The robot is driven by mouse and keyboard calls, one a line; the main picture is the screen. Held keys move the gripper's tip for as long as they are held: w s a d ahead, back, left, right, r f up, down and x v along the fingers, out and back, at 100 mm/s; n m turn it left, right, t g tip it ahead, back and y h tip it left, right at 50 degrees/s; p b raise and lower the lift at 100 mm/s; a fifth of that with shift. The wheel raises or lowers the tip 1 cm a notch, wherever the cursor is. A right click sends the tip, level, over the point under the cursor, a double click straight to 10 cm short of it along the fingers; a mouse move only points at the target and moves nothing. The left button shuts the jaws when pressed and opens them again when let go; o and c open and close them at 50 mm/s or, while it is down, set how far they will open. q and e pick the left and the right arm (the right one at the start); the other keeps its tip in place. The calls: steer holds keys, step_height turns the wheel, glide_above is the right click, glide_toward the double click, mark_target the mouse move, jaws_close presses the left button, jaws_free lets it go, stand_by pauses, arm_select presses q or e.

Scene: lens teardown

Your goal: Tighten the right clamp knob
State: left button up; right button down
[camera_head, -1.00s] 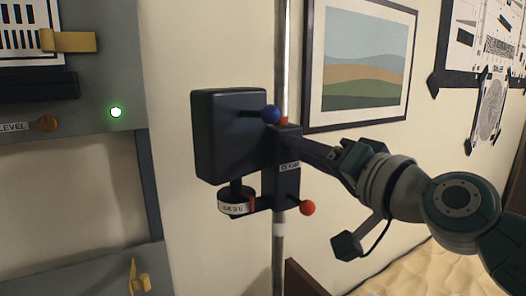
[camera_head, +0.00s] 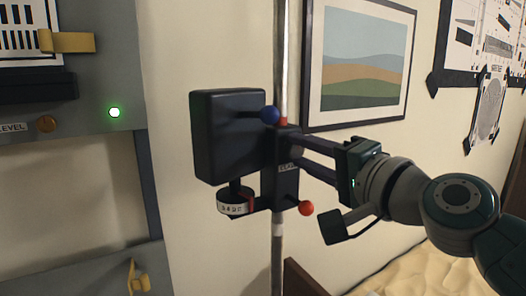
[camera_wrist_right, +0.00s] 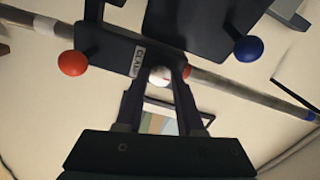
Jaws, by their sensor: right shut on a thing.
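The dark clamp block (camera_head: 280,185) sits on the vertical pole, with a small label partly hidden by my fingers. My right gripper (camera_head: 297,150) reaches it from the right, with its two fingers one above the other. In the right wrist view, a pale round knob (camera_wrist_right: 160,75) lies between the fingertips of my right gripper (camera_wrist_right: 158,80), which is shut on it, beside the label (camera_wrist_right: 137,62). The head view hides this knob. A red ball knob (camera_head: 307,208) is lower right, and a blue ball knob (camera_head: 270,114) is upper left. My left gripper is not in view.
A black box (camera_head: 230,135) is fixed left of the clamp block, with a labelled dial (camera_head: 235,205) under it. The metal pole (camera_head: 281,60) runs vertically. A framed picture (camera_head: 360,65) hangs behind my wrist. A grey panel (camera_head: 70,130) with a green light stands left.

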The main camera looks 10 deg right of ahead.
stand_by(0.3)
steer(key=c, duration=0.5)
jaws_free()
steer(key=shift+s, duration=0.1)
steer(key=b+v, duration=0.1)
steer(key=v, duration=0.8)
steer(key=shift+s+d, duration=0.15)
steer(key=shift+s, duration=0.2)
